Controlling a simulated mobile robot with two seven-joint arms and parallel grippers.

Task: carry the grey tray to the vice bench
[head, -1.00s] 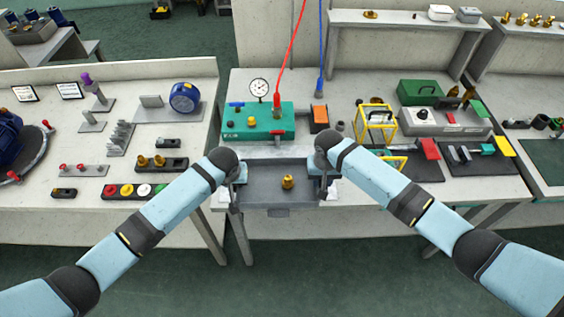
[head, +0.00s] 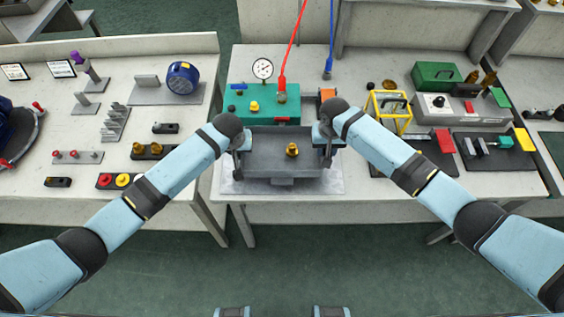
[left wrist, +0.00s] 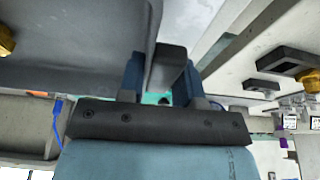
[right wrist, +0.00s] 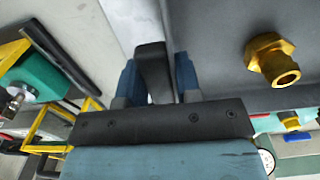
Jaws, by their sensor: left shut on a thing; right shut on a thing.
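The grey tray (head: 262,166) is between my two arms in the head view, over the front of the middle bench (head: 400,187). A brass fitting (head: 292,150) stands in it; the fitting also shows in the right wrist view (right wrist: 272,60). My left gripper (head: 240,148) is shut on the tray's left handle, a dark bar between blue fingers in the left wrist view (left wrist: 167,66). My right gripper (head: 327,146) is shut on the right handle, seen in the right wrist view (right wrist: 154,72). The tray looks level. I cannot tell whether its underside touches the bench.
A light grey mat (head: 333,185) lies under the tray. Behind it stands a teal box (head: 235,103) with a gauge (head: 262,69) and red and blue hoses. A yellow frame (head: 388,112) and dark mats (head: 520,160) are to the right. The left bench (head: 60,110) holds several parts.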

